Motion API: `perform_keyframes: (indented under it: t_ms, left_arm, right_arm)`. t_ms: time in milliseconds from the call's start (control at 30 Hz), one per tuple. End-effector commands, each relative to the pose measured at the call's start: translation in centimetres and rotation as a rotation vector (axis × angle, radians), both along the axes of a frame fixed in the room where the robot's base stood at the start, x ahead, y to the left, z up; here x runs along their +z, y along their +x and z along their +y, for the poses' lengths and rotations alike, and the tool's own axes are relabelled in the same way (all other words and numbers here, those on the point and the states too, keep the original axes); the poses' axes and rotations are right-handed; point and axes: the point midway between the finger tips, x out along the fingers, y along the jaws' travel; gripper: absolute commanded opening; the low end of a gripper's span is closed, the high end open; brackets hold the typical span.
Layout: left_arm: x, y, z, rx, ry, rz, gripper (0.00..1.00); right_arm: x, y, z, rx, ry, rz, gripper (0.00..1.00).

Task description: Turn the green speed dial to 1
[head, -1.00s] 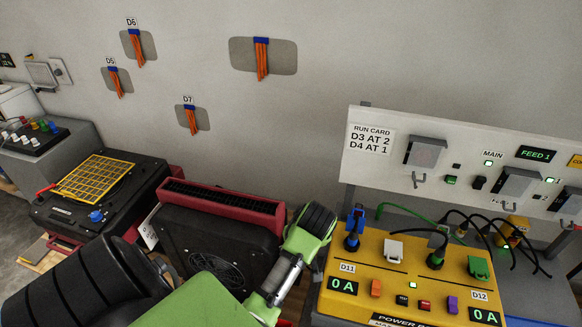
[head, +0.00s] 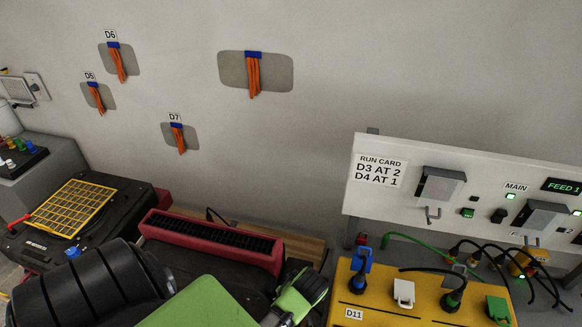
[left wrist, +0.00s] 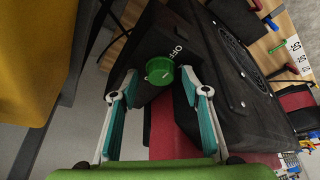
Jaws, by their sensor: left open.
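The green speed dial (left wrist: 160,71) sits on the end of a black unit (left wrist: 218,70) in the left wrist view. The word OFF is printed just to its right. Other dial markings cannot be read. My left gripper (left wrist: 157,84) is open, with its teal fingers on either side of the dial. I cannot tell whether either fingertip touches it. A black and red blower (head: 210,240) stands by the wall there. My right gripper is not in view.
A yellow power box (head: 400,312) with plugs and cables stands at the right, below a white panel (head: 385,215) with a run card reading D3 AT 2, D4 AT 1. Another black unit with a yellow grille (head: 75,205) is at the left.

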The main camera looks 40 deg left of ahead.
Motion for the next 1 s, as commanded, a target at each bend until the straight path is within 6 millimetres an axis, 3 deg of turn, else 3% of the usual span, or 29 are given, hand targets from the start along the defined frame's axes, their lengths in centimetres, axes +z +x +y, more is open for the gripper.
perform_keyframes:
  t_ms: [300,467,667,1000]
  left_arm:
    - [-0.3,-0.2,-0.1,0.001,0.0,0.0,0.42]
    - [-0.3,-0.2,0.0,0.001,0.0,0.0,0.04]
    - [-0.3,-0.3,0.0,-0.015,0.0,0.001,0.04]
    - [-0.3,-0.4,0.2,-0.242,0.001,0.0,0.04]
  right_arm:
    - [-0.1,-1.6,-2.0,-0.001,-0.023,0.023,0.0]
    - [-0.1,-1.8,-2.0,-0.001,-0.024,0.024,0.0]
    - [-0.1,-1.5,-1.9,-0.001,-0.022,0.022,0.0]
    - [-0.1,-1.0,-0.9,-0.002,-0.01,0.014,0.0]
